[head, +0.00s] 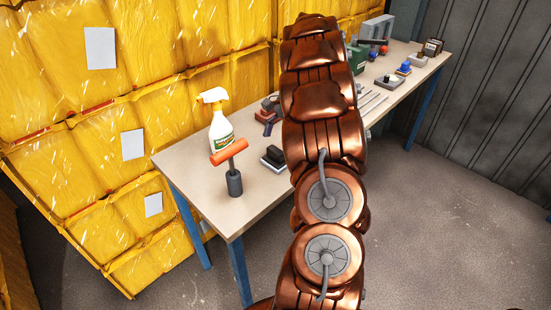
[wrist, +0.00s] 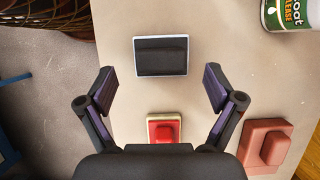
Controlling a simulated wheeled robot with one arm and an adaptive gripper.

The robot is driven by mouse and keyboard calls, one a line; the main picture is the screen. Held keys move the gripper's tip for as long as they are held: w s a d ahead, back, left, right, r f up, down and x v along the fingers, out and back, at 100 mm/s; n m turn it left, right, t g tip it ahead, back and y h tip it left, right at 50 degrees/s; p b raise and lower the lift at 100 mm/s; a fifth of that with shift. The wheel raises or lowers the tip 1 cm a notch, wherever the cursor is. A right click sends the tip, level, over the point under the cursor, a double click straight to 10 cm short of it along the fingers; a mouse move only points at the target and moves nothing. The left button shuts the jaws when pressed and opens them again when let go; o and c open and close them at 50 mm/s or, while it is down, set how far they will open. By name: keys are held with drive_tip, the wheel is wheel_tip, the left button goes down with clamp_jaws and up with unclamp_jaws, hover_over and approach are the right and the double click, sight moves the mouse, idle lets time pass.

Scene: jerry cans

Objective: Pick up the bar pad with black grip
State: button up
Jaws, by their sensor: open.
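The bar pad with black grip (wrist: 161,56) lies flat on the table in the wrist view, a pale rectangular base with a dark block on top. It also shows in the head view (head: 273,158), just left of my arm. My gripper (wrist: 160,85) is open and empty in the wrist view. Its two fingers are spread to the left and right, with the pad ahead of and between them in the picture, apart from both.
A small red-topped block (wrist: 164,128) and a reddish block (wrist: 265,145) lie near the gripper. Several other items sit farther right. The table's edge lies left in the wrist view.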

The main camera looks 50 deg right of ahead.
sight(276, 149)
drive_tip(key=shift+p+x, duration=0.3)
drive_tip(key=shift+x, duration=1.8)
drive_tip(key=shift+c, duration=0.4)
drive_tip(key=shift+w, duration=0.1)
drive_tip(key=c, duration=1.3)
drive_tip(key=shift+d+r, duration=0.1)
drive_tip(key=shift+r, duration=0.05)
drive_tip(key=shift+r+b, duration=0.4)
drive_tip(key=shift+r, duration=1.35)
drive_tip(key=shift+s+a, duration=0.6)
drive_tip(key=shift+a, duration=0.05)
drive_tip(key=s+a, duration=0.3)
drive_tip(key=s+a+b, duration=0.1)
drive_tip(key=s+a, duration=0.2)
drive_tip(key=a, duration=0.1)
drive_tip(key=s+a+r+b, duration=0.1)
drive_tip(key=s+a, duration=0.2)
drive_tip(key=s, duration=0.1)
drive_tip(key=shift+a+r, duration=0.15)
drive_tip(key=shift+a, duration=0.05)
